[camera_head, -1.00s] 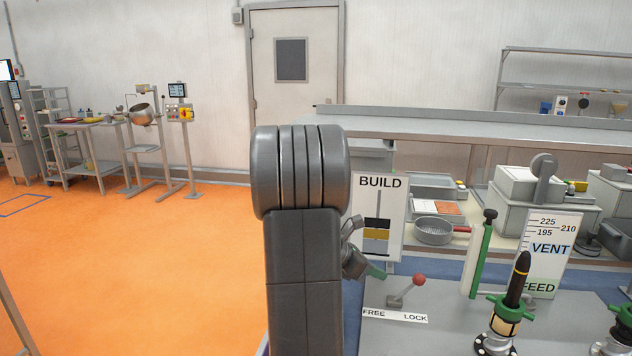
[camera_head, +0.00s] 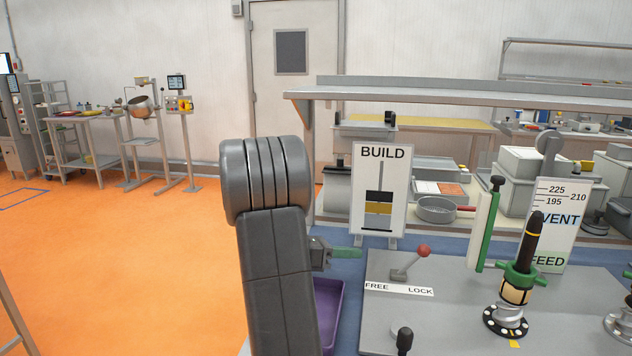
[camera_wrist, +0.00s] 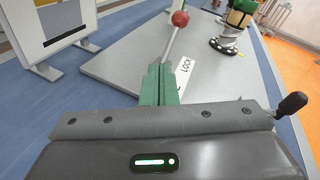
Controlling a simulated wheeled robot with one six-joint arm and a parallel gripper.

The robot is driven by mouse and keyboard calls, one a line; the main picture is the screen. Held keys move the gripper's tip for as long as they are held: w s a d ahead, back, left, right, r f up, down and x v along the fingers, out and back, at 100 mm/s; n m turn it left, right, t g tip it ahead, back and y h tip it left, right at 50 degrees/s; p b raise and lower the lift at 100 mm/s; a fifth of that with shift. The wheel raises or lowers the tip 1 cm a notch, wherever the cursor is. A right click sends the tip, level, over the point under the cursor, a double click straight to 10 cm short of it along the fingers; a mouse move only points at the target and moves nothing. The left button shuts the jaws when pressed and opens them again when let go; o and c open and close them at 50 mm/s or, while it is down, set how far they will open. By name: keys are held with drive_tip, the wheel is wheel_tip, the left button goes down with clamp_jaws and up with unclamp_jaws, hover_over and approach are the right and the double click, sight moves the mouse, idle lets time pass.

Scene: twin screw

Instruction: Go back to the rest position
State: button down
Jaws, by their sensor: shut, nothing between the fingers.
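My gripper (camera_head: 347,253) shows beside my arm in the head view, left of the BUILD sign's foot and the grey worktop (camera_head: 455,285). Its green fingers are together with nothing between them. In the wrist view the shut green fingers (camera_wrist: 160,84) point ahead, and the lever with a red ball (camera_wrist: 180,19) shows beyond them. The same lever (camera_head: 423,250) stands behind the FREE/LOCK label (camera_head: 399,289) in the head view. My gripper is apart from it.
The BUILD sign (camera_head: 380,190) stands behind the worktop. A black-and-green column (camera_head: 525,256) and a green-white post (camera_head: 487,225) stand on the right. A purple bin (camera_head: 328,310) is beside my arm. The orange floor (camera_head: 120,260) at left is clear.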

drive_tip(key=shift+v, duration=1.9)
drive_tip(key=shift+s, duration=0.1)
